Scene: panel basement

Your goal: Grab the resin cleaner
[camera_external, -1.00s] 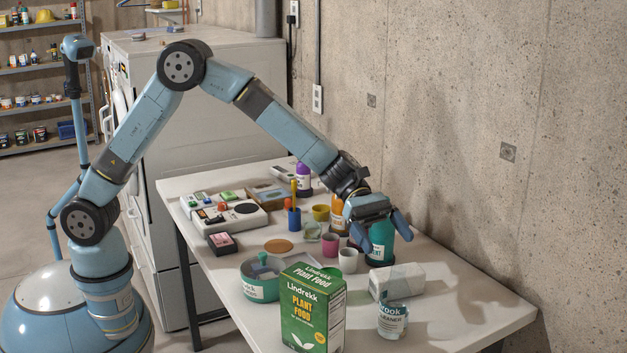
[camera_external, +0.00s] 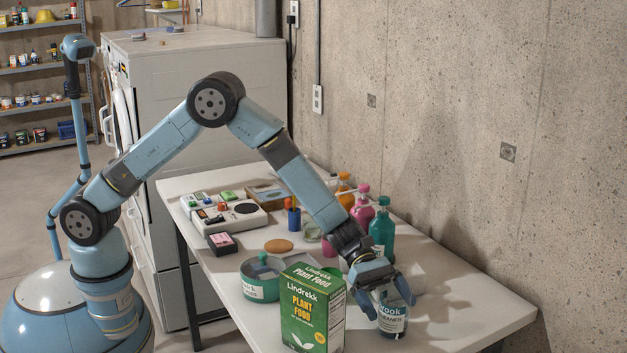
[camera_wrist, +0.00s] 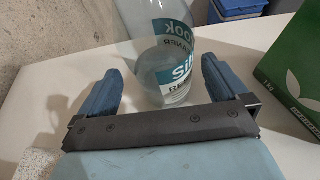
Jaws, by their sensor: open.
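The resin cleaner (camera_external: 392,324) is a clear container with a white and teal label, standing near the front of the table. Part of the label reads "CLEANER". My gripper (camera_external: 388,290) is open at its upper part and partly hides it. In the wrist view the cleaner (camera_wrist: 172,82) stands upright between the two spread fingers of my gripper (camera_wrist: 163,70). Gaps show on both sides of it, so the fingers do not look closed on it.
A green plant food box (camera_external: 313,308) stands close left of my gripper. A teal tub (camera_external: 260,284) is left of the box. Behind are a teal bottle (camera_external: 382,232) and a pink bottle (camera_external: 362,210). A concrete wall borders the right side; the table's front right is clear.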

